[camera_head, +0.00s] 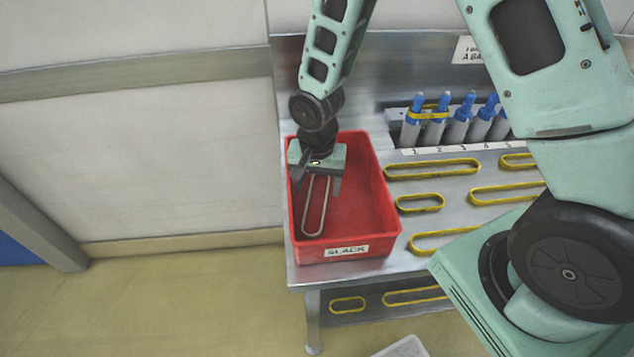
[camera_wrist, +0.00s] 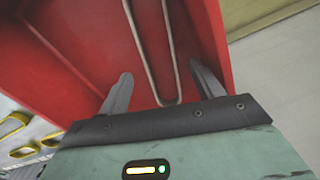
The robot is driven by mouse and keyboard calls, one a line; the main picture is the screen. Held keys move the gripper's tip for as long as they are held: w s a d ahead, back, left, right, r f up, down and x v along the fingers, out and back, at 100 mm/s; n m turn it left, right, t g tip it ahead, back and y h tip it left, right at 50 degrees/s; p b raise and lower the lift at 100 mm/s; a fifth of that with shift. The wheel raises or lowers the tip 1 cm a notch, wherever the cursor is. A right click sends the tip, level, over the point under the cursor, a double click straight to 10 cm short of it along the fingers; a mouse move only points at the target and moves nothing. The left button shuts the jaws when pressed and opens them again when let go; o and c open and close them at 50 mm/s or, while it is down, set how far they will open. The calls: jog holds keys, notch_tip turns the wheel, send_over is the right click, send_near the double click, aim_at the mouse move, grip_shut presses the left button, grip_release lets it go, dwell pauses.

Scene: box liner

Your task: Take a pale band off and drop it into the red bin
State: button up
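The red bin (camera_head: 362,205), labelled SLACK, stands at the left end of the metal bench. My gripper (camera_head: 321,192) is over its left part, pointing down. A long pale band (camera_head: 325,212) shows below the gripper, stretching toward the bin's front wall. In the wrist view, the fingers of my gripper (camera_wrist: 162,85) are spread wide. The pale band (camera_wrist: 152,62) passes between them, touching neither finger, with red bin surface (camera_wrist: 75,55) behind it. I cannot tell whether the band lies on the bin floor or is above it.
Several blue-topped grey cylinders (camera_head: 460,125) stand in a numbered rack at the back; a yellow band (camera_head: 428,115) is around the leftmost two. Several yellow bands (camera_head: 420,203) lie on the bench right of the bin. More yellow bands (camera_head: 348,305) show below. My arm covers the right side.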

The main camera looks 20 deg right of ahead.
notch_tip(320, 180, up, 18)
jog(key=f, duration=0.1)
jog(key=s+a+r+n, duration=0.1)
jog(key=s+a+n, duration=0.2)
jog(key=s+n, duration=0.4)
jog(key=s+a+r+n, duration=0.1)
jog(key=s+a+n, duration=0.2)
jog(key=s+n, duration=0.4)
jog(key=s, duration=0.6)
jog(key=shift+s+a+r+y, duration=0.15)
jog(key=shift+s+a+y, duration=0.05)
jog(key=shift+s+y, duration=0.1)
jog(key=shift+w, duration=0.1)
